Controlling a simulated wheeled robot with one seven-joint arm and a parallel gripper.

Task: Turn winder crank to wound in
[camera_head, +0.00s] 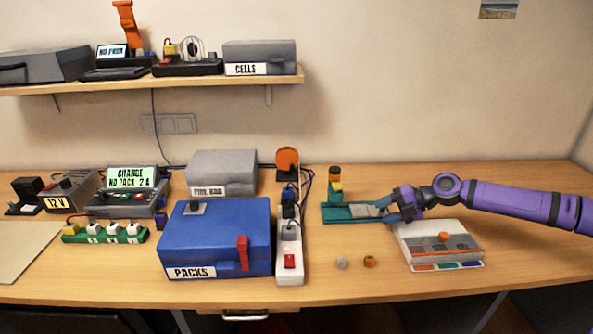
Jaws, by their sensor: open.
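No crank is clearly labelled or easy to make out. An orange disc (287,160) on a dark stand behind the power strip looks like a reel, with dark blue cables beside it; no handle on it is clear. My gripper (384,209) is open at the right end of a green base (345,219). A grey piece (366,211) lies on that base close to the fingertips; I cannot tell if they touch it. My gripper is well right of the orange disc.
The white power strip (290,255) and blue PACKS case (215,235) stand left of the green base. A white box (438,243) lies below my arm. Two small round pieces (369,261) lie on the table. The table's right side is clear.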

